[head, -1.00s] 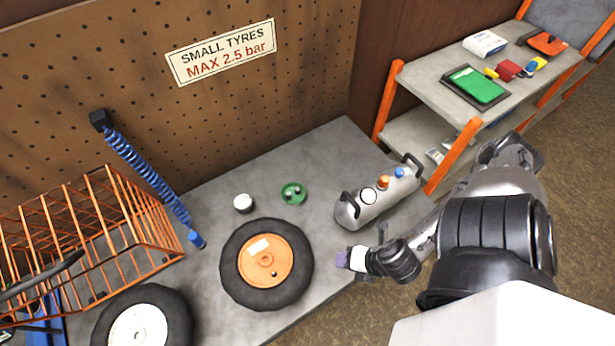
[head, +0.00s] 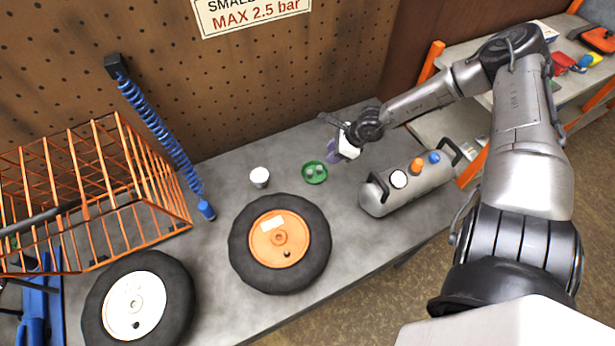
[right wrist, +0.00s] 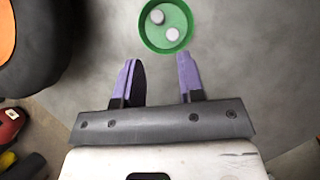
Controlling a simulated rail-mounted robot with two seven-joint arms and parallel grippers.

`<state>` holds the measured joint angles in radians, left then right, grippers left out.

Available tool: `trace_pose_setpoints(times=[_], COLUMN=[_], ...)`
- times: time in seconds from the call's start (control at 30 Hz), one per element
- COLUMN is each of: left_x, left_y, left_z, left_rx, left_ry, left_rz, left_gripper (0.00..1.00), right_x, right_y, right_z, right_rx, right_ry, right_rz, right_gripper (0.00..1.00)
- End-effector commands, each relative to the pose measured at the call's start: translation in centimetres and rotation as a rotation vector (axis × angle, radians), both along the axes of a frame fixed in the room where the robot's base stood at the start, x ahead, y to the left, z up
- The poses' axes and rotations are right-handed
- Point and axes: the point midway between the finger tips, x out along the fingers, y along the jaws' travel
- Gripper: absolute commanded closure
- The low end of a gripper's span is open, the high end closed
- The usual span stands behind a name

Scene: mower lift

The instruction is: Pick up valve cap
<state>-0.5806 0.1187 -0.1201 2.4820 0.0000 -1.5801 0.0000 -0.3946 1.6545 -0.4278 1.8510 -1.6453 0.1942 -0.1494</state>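Two small pale grey caps, which look like valve caps, lie in a round green dish (head: 314,180) on the workbench. In the right wrist view, one cap (right wrist: 157,17) is at the upper left of the dish (right wrist: 148,40) and the other cap (right wrist: 173,34) is at the lower right. My right gripper (head: 332,150) is above the bench, close to the right of the dish in the head view. In the right wrist view its purple fingers (right wrist: 157,62) are apart and empty, with the dish beyond their tips. My left gripper is not in view.
A white cup (head: 259,177) stands left of the dish. A tyre with an orange hub (head: 275,238) lies in front. A silver air tank (head: 405,190) is at the right. An orange wire basket (head: 95,195) and a blue coiled hose (head: 160,140) are at the left.

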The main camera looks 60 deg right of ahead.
Motion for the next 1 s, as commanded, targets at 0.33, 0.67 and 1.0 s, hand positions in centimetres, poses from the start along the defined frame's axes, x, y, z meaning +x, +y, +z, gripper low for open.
trace_pose_setpoints(times=[0.33,0.67,1.0], left_x=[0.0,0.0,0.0], left_y=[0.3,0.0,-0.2], left_z=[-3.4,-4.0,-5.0], left_rx=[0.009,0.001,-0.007], left_ry=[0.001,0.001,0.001], left_rz=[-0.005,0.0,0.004], left_gripper=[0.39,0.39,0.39], right_x=[2.6,3.5,5.0], right_y=[1.1,1.6,2.6], right_z=[-4.5,-6.0,-8.6], right_rx=[0.006,0.003,0.007], right_ry=[-0.006,-0.002,-0.005], right_rz=[-0.006,-0.003,-0.005], right_gripper=[0.64,0.64,0.64])
